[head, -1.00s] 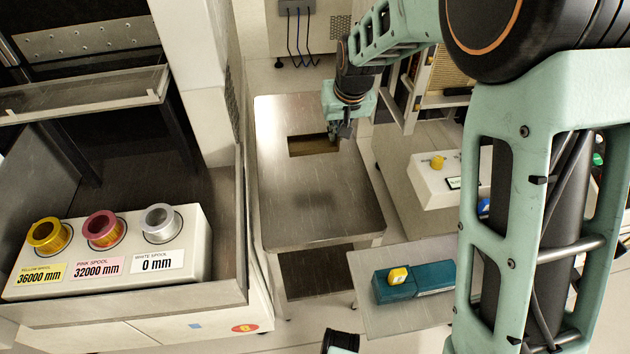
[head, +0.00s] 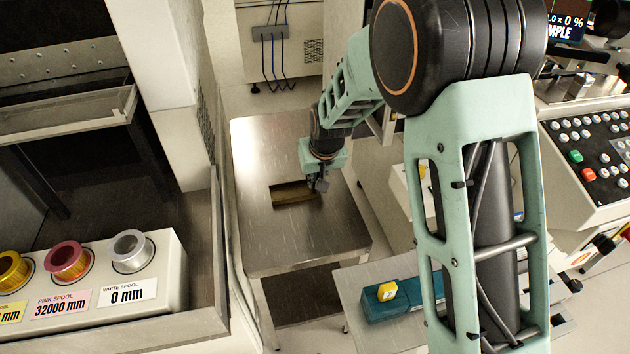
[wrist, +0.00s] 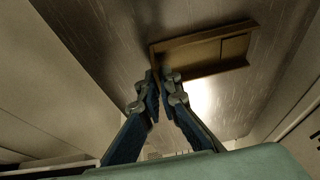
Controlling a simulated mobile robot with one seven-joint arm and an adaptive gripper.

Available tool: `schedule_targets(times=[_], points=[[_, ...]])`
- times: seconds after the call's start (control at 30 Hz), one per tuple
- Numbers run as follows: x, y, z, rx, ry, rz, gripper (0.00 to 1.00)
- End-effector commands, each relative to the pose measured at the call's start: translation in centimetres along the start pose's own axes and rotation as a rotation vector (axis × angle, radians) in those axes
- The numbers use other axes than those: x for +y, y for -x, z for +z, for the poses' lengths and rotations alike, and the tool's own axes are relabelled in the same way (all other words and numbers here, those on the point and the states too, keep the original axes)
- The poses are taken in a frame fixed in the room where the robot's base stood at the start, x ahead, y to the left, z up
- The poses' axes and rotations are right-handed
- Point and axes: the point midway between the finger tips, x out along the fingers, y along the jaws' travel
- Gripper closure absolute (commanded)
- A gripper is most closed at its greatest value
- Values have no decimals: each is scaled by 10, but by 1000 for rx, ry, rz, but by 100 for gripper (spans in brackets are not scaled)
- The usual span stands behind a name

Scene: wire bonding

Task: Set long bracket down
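The long bracket (head: 293,194) is a brown, shallow rectangular piece at the metal table (head: 300,237), over the middle of its top in the head view. In the wrist view, the bracket (wrist: 212,50) shows as a tray-like shape with raised edges. My gripper (head: 319,186) is at the bracket's right end in the head view. In the wrist view, my gripper's fingertips (wrist: 162,80) are close together with the bracket's end edge between them. I cannot tell whether the bracket touches the tabletop or hangs just above it.
A box with yellow, pink and white spools (head: 130,252) stands at left. A control panel (head: 597,160) is at right. The table's front half is clear.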

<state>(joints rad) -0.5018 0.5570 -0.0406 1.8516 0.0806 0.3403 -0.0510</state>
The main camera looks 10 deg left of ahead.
Motion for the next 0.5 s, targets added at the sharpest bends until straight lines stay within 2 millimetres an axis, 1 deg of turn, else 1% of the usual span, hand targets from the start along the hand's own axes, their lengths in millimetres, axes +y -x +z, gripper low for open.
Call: schedule_targets(times=[0.2,0.23,0.37,0.4,0.5], points=[[0,-4,2,0,0,0,100],[0,-3,1,0,0,0,95],[0,-3,1,-1,0,0,80],[0,-3,1,-1,0,0,78],[0,-3,1,-1,0,0,78]])
